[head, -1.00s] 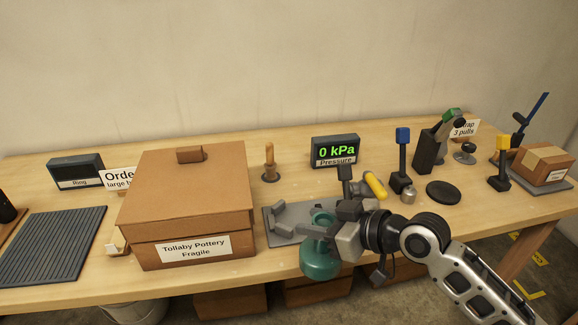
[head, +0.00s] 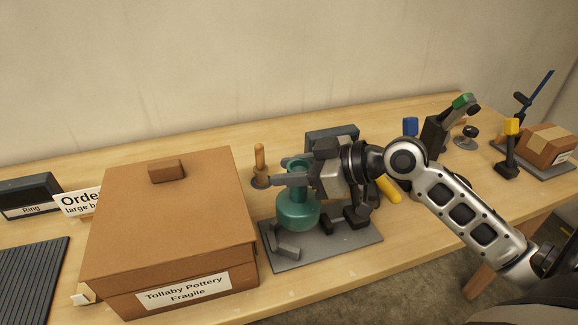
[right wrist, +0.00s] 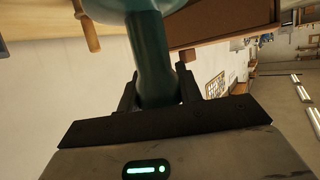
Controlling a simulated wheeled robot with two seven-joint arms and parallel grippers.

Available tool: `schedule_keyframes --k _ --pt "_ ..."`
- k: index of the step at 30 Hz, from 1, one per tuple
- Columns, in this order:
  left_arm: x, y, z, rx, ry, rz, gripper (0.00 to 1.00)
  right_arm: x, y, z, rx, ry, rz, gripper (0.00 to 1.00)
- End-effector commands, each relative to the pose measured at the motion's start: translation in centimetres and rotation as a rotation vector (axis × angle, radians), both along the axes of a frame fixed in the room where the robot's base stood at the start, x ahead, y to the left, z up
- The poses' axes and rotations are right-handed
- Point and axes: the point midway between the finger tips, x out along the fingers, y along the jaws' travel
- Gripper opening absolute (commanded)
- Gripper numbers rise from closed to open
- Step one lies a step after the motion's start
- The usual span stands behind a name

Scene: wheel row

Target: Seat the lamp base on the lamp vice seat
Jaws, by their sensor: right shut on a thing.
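The lamp base, a teal bottle shape with a round body and narrow neck (head: 296,212), is upright over the lamp vice seat. The vice seat is a grey plate (head: 345,243) with light grey and black jaw blocks. My right gripper (head: 292,179) comes in from the right, shut on the neck. In the right wrist view, the teal neck (right wrist: 152,62) is between the two dark fingers (right wrist: 157,92). The body hides part of the plate; I cannot tell whether its bottom touches it. My left gripper is not in view.
A large cardboard box (head: 170,225) labelled Tollaby Pottery stands close left of the plate. A wooden-handled tool (head: 260,165) stands behind. The pressure display (head: 330,135) is partly hidden by my gripper. A yellow handle (head: 389,191) lies right of the plate.

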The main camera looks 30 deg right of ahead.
Motion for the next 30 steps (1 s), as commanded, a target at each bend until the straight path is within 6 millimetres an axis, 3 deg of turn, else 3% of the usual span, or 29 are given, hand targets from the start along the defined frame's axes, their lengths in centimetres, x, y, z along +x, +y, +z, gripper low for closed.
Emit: schedule_keyframes --k 5,21,30 --pt "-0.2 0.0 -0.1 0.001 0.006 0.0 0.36 -0.1 -0.1 0.3 0.0 -0.005 0.002 0.08" --pt "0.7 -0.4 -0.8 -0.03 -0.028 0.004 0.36 -0.1 -0.1 -3.2 0.0 -0.008 0.002 0.08" --pt "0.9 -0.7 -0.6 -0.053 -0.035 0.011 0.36 -0.1 -0.1 -3.8 0.001 -0.008 0.002 0.08"
